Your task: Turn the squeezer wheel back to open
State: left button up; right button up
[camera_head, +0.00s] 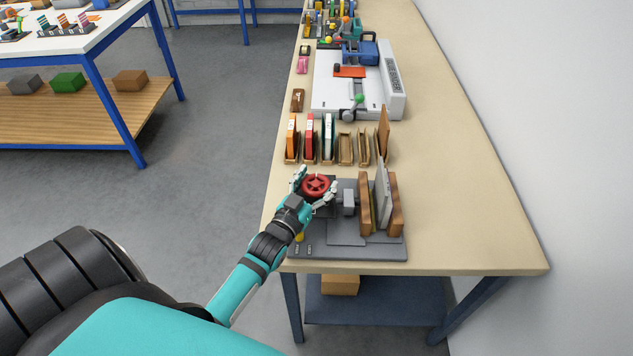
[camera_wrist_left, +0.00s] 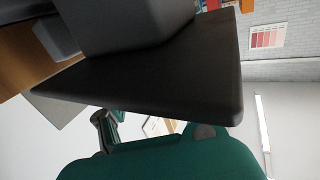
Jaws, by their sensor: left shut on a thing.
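The left wrist view is mostly filled by dark and teal close surfaces, and the wheel cannot be made out there. My right gripper is in neither view.
Behind the squeezer, a row of slots (camera_head: 345,150) holds thin upright items. Farther back is a white machine (camera_head: 330,85) with a green-knobbed lever. The bench top (camera_head: 460,220) is clear on the right, up to the wall. A white table (camera_head: 75,40) stands at the far left.

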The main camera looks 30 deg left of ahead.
pick_arm(q)
jog(key=o, duration=1.2)
jog(key=s, duration=0.8)
jog(key=s+d, duration=0.1)
jog(key=s, duration=0.3)
